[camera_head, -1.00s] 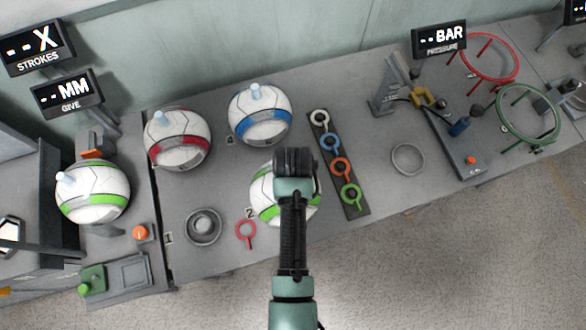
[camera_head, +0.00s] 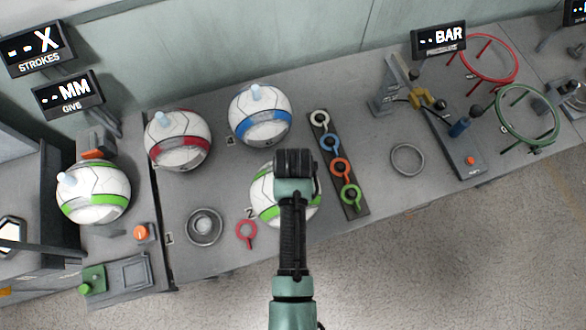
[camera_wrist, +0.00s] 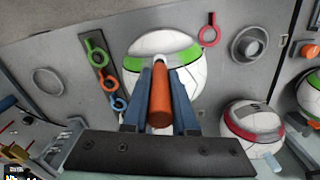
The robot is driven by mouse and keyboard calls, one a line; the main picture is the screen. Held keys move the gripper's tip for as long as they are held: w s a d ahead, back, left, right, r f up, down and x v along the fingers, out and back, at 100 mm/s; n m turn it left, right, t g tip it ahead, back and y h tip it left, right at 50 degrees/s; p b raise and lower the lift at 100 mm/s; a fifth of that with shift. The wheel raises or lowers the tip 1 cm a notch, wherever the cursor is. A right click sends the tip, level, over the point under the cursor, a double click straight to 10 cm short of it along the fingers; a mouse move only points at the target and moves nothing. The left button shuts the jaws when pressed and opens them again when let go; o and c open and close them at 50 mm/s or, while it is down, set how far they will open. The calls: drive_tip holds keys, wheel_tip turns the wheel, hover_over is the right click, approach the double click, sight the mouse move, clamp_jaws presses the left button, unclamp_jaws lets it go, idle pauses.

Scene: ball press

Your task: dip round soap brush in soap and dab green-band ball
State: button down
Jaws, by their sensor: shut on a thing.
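My gripper (camera_wrist: 160,80) is shut on an orange-brown cylindrical handle (camera_wrist: 160,105), which looks like the brush's. A small pale tip shows at its far end; the brush head is mostly hidden. The handle points at a white ball with a green band (camera_wrist: 165,55), also in the head view (camera_head: 265,205), where my wrist covers its middle. Whether the tip touches the ball, I cannot tell. A second green-band ball (camera_head: 93,193) sits at the far left on a stand. No soap is clearly identifiable; a round grey dish (camera_head: 204,227) stands left of the near ball.
A red-band ball (camera_head: 178,139) and a blue-band ball (camera_head: 260,115) stand behind. A dark strip (camera_head: 326,146) with coloured ring tags lies right of the ball, a red tag (camera_head: 246,234) left. An empty grey ring (camera_head: 407,159) and pump (camera_head: 442,105) are farther right.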

drive_tip(key=shift+f+b, duration=0.4)
drive_tip(key=shift+f, duration=0.4)
drive_tip(key=shift+r+p, duration=2.05)
drive_tip(key=shift+r, duration=1.5)
